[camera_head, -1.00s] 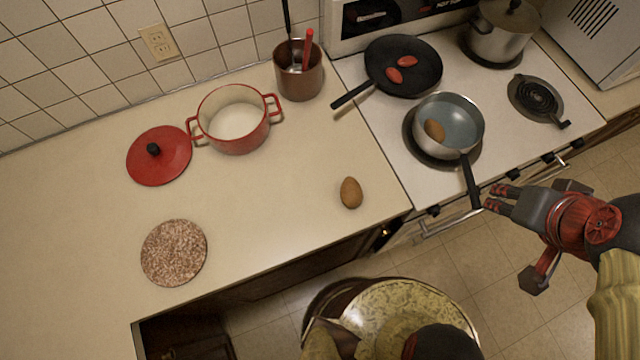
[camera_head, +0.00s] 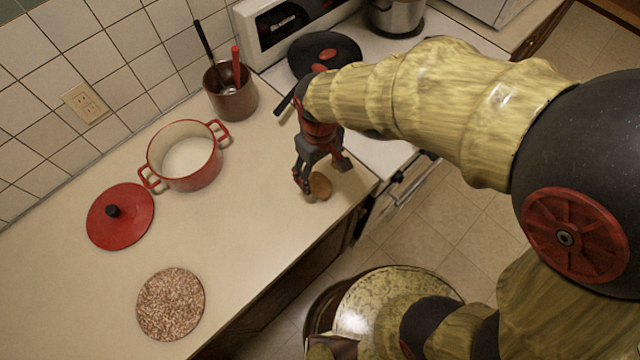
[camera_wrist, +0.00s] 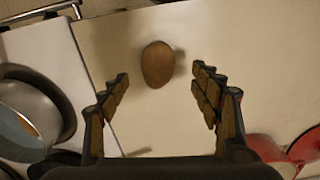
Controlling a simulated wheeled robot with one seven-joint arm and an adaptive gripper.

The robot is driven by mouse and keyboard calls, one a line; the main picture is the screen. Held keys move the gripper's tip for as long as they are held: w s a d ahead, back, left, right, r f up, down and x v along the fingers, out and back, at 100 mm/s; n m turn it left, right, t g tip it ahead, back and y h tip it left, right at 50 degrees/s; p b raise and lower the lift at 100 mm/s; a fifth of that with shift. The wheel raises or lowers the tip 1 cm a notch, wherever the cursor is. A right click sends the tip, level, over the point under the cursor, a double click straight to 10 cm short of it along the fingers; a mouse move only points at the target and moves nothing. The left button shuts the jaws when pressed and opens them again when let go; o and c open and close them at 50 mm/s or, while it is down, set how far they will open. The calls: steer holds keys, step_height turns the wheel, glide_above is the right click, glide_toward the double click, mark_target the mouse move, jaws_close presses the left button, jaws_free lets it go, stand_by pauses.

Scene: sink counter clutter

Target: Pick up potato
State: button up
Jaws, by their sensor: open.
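A brown potato (camera_head: 320,186) lies on the beige counter near its front edge, by the stove. My gripper (camera_head: 318,186) is over the counter right at the potato in the head view and covers part of its surroundings. In the wrist view the potato (camera_wrist: 158,64) shows between the lines of the two fingers, a little beyond the fingertips. My gripper (camera_wrist: 160,85) is open and empty there, with a finger on each side and bare counter between. I cannot tell how high the fingers are above the counter.
A red pot (camera_head: 186,156), its red lid (camera_head: 121,217), a speckled round mat (camera_head: 170,304) and a brown utensil holder (camera_head: 231,92) stand on the counter. A black pan (camera_head: 324,47) is on the stove. A grey pan (camera_wrist: 30,108) shows at left in the wrist view.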

mark_target(320, 181)
steer(key=f, duration=0.2)
steer(key=f+b, duration=0.1)
steer(key=f, duration=0.1)
steer(key=f+b, duration=0.1)
steer(key=f, duration=0.2)
steer(key=shift+w, duration=0.35)
steer(key=shift+c, duration=0.6)
steer(key=c, duration=1.1)
steer(key=shift+r, duration=0.1)
steer(key=shift+c, duration=0.5)
